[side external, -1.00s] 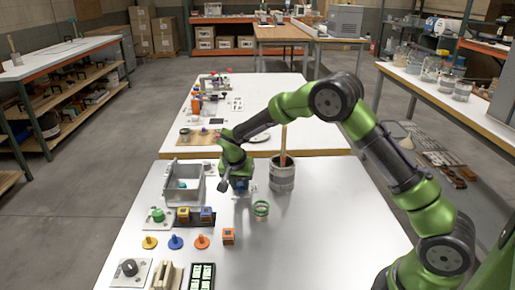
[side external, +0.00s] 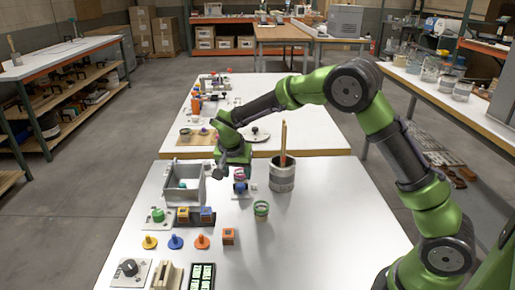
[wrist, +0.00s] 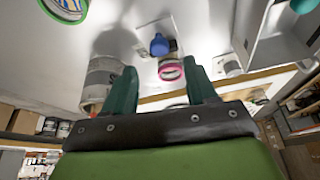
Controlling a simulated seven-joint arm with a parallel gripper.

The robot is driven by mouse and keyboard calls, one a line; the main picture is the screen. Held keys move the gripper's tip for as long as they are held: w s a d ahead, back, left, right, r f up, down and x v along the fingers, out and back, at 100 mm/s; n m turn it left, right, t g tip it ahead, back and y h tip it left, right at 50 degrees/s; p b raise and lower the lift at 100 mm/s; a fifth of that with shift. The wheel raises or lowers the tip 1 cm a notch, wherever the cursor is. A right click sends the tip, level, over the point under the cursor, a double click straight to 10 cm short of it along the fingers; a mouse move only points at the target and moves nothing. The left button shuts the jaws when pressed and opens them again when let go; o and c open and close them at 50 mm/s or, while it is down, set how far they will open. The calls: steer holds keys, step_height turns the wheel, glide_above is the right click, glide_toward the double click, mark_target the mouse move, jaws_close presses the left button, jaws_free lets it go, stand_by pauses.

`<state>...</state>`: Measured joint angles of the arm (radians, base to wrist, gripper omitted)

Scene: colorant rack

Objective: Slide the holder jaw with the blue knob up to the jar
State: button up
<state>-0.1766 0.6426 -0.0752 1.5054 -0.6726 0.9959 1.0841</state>
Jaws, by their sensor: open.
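The blue knob (side external: 240,187) sits low on a small pale holder plate (side external: 242,195) near the table's far edge. It also shows in the wrist view (wrist: 159,45). A jar with a pink rim (side external: 240,173) stands just behind the knob; the wrist view shows its pink ring (wrist: 171,70) close to the knob. I cannot tell whether the jaw touches the jar. My gripper (wrist: 161,68) is open and empty, its two green fingers apart. In the side view my gripper (side external: 235,165) hangs above and behind the knob, close to the jar.
A grey bin (side external: 184,186) stands left of the holder. A tall grey canister (side external: 282,177) with a wooden stick stands to the right. A green-rimmed jar (side external: 261,211) is in front. Blocks and knobs lie front left. The table's right front is clear.

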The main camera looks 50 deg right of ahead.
steer(key=v, duration=1)
steer(key=shift+r, duration=0.35)
steer(key=shift+a, duration=0.1)
steer(key=s+r+n+t+y, duration=0.2)
steer(key=s+r+n+y, duration=0.1)
steer(key=s, duration=1)
steer(key=s+r+n+t+y, duration=0.2)
steer(key=s+r+n, duration=0.1)
steer(key=s, duration=1)
steer(key=shift+s+n+t+y, duration=0.2)
steer(key=shift+n+t+y, duration=0.15)
steer(key=shift+n, duration=0.25)
steer(key=shift+o, duration=0.2)
steer(key=shift+a, duration=0.15)
